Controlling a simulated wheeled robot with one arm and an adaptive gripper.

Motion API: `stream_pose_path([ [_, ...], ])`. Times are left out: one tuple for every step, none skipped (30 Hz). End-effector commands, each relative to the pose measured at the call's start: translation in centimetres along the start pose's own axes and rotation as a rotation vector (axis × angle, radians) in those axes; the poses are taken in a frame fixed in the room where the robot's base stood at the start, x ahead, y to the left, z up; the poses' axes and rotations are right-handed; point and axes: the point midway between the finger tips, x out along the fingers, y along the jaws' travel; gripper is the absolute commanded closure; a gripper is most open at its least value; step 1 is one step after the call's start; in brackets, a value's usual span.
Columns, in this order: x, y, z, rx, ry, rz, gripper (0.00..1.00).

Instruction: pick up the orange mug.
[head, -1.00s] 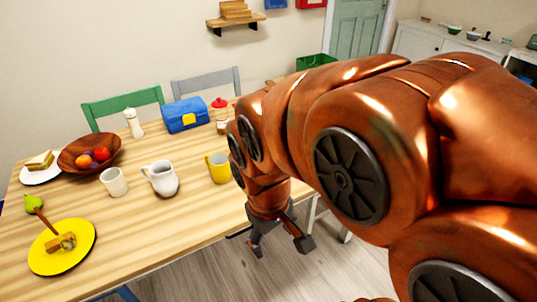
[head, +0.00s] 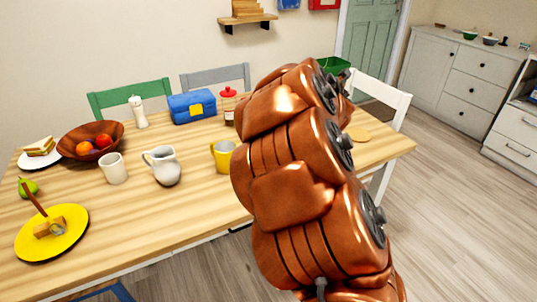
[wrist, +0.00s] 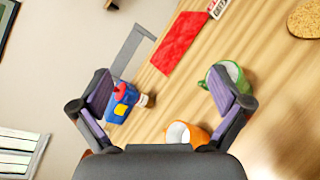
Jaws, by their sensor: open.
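The orange mug (wrist: 186,132) shows at the bottom middle of the wrist view, partly hidden by my gripper's body, with its pale inside facing the camera. My gripper (wrist: 163,88) is open and empty, its two fingers wide apart, with the mug near the base of the right finger in the picture. I cannot tell the distance between them. In the head view my arm covers part of the table, and neither my gripper's fingers nor a clearly orange mug can be seen there.
A green mug (wrist: 228,76) is beside the right finger. A red cloth (wrist: 180,43) and a cork mat (wrist: 306,19) lie farther off. The head view shows a yellow mug (head: 222,156), white pitcher (head: 163,166), white cup (head: 113,169), blue lunch box (head: 192,107) and wooden bowl (head: 72,146).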

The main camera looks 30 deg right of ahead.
Motion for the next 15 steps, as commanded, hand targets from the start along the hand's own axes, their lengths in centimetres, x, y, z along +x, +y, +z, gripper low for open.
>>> stream_pose_path([
  [1.3, -1.4, -1.1, -0.086, 0.020, 0.042, 0.00],
  [1.9, -1.7, -1.6, -0.142, 0.035, 0.072, 0.00],
  [2.6, -1.9, -2.4, -0.212, 0.052, 0.120, 0.00],
  [3.1, -2.1, -3.0, -0.264, 0.065, 0.155, 0.00],
  [3.5, -2.4, -3.7, -0.314, 0.079, 0.190, 0.00],
  [4.0, -2.9, -4.8, -0.377, 0.098, 0.241, 0.00],
  [4.3, -3.2, -5.7, -0.423, 0.111, 0.279, 0.00],
  [4.5, -3.6, -6.5, -0.466, 0.123, 0.318, 0.00],
  [4.7, -4.1, -7.7, -0.523, 0.139, 0.373, 0.00],
  [4.7, -4.6, -8.6, -0.561, 0.150, 0.412, 0.00],
  [4.8, -5.1, -9.6, -0.595, 0.161, 0.455, 0.00],
  [4.6, -5.7, -10.9, -0.640, 0.173, 0.513, 0.00],
  [4.5, -6.2, -11.7, -0.669, 0.179, 0.552, 0.00],
  [4.3, -6.5, -12.5, -0.695, 0.182, 0.597, 0.00],
  [3.9, -7.0, -13.6, -0.727, 0.188, 0.650, 0.00],
])
